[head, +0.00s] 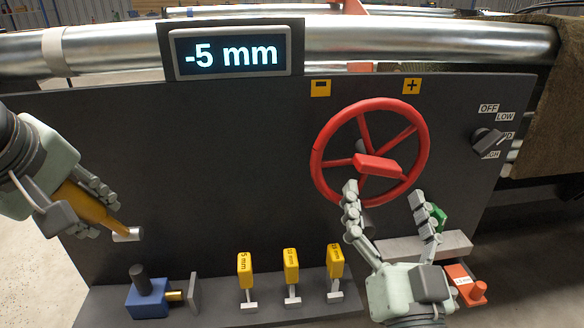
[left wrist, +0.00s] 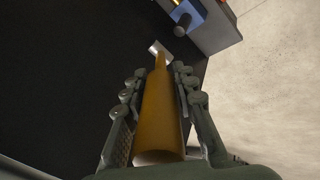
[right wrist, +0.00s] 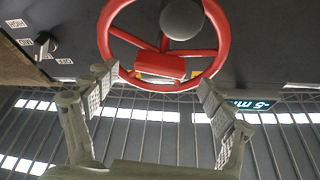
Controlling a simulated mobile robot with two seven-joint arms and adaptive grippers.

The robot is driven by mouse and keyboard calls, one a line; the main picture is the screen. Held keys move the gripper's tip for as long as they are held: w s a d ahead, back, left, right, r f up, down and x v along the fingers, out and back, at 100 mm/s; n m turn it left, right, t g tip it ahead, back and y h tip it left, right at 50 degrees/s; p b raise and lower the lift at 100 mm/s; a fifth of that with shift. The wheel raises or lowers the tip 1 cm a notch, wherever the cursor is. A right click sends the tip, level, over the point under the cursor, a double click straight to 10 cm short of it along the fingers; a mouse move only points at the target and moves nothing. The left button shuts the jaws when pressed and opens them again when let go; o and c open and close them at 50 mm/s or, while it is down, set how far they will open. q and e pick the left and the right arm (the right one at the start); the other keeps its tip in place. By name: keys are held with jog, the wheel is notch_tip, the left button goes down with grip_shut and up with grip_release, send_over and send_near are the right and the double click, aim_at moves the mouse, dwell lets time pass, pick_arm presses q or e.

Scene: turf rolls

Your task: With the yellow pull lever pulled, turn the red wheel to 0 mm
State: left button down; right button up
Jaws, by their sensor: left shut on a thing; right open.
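The red wheel (head: 370,152) is on the dark panel, with a red block-shaped handle (head: 379,166) on it. The display (head: 232,52) above reads -5 mm. My left gripper (head: 112,215) is shut on the yellow pull lever (head: 92,208), which also lies between its fingers in the left wrist view (left wrist: 160,115). My right gripper (head: 388,200) is open and empty, just below the wheel's lower rim. In the right wrist view the wheel (right wrist: 163,65) spans the space beyond the open fingers (right wrist: 158,85). I cannot tell whether a finger touches the rim.
Minus (head: 320,88) and plus (head: 412,86) signs sit above the wheel. A rotary switch (head: 488,139) is at the right. Yellow mm-marked blocks (head: 291,266) and a blue block (head: 148,297) stand on the lower ledge. An orange block (head: 465,285) is near my right gripper.

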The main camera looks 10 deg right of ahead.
aim_at(379, 173)
jog(key=shift+x, duration=2.1)
jog(key=shift+c, duration=0.4)
jog(key=shift+d, duration=0.1)
jog(key=c, duration=1.6)
jog(key=shift+m+h, duration=0.3)
jog(key=shift+m, duration=0.3)
jog(key=m+g+h, duration=0.1)
jog(key=m, duration=0.2)
jog(key=m+g+h, duration=0.1)
jog(key=m+h, duration=0.1)
jog(key=m, duration=0.2)
jog(key=shift+r+m, duration=0.1)
jog(key=shift+m, duration=0.2)
jog(key=m, duration=0.1)
jog(key=m+g, duration=0.1)
jog(key=m, duration=0.1)
jog(key=m+g+h, duration=0.1)
jog(key=m, duration=0.1)
jog(key=shift+a+r, duration=0.1)
jog(key=shift+a, duration=0.15)
jog(key=shift+r+m+g, duration=0.1)
jog(key=shift+m+g, duration=0.3)
jog(key=shift+m, duration=0.9)
